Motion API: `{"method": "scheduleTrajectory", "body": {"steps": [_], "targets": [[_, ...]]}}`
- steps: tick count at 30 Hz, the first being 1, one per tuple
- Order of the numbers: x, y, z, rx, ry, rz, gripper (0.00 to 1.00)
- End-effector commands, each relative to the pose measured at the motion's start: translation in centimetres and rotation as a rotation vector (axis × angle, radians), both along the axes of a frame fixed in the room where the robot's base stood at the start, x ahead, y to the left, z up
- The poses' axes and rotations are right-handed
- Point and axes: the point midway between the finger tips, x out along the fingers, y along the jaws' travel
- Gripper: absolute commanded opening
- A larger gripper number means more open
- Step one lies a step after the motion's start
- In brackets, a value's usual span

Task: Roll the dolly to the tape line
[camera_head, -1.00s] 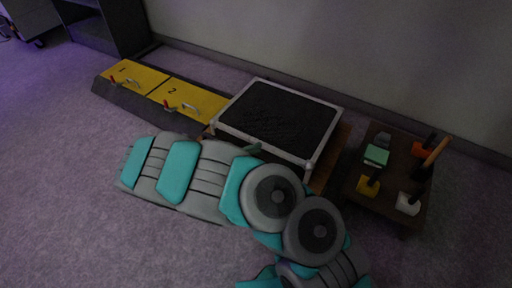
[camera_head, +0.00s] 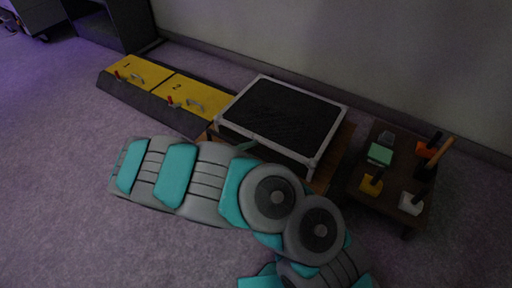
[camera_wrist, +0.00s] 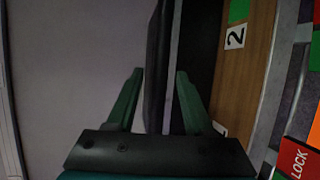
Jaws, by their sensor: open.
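No tape line is plain in either view. A black case with a silver frame (camera_head: 281,118) rests on a low brown wooden base (camera_head: 335,160) near the wall; whether this base is the dolly I cannot tell. My gripper (camera_wrist: 158,85) is open, with green fingers. In the head view it is mostly hidden behind my arm, with a green part (camera_head: 246,145) showing at the case's front left edge. In the wrist view a dark upright slab with a pale edge (camera_wrist: 157,50) shows between the fingers, with a gap on each side. A wooden panel marked 2 (camera_wrist: 238,75) lies right of them.
A dark ramp with yellow panels 1 and 2 (camera_head: 150,88) lies left of the case. A low brown table (camera_head: 390,206) with tools stands right. A wheeled cabinet (camera_head: 38,14) is at top left. Left floor is clear.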

Motion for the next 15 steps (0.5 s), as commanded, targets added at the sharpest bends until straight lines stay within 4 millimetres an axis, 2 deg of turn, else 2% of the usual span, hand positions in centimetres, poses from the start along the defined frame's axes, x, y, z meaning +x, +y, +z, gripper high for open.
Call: {"method": "scheduleTrajectory", "body": {"steps": [1,6,15], "targets": [[-0.4,0.9,0.2,0.002,-0.003,0.002,0.52],[-1.6,3.0,0.6,0.003,0.0,0.004,0.52],[-2.4,3.9,0.8,-0.001,0.001,0.0,0.52]]}}
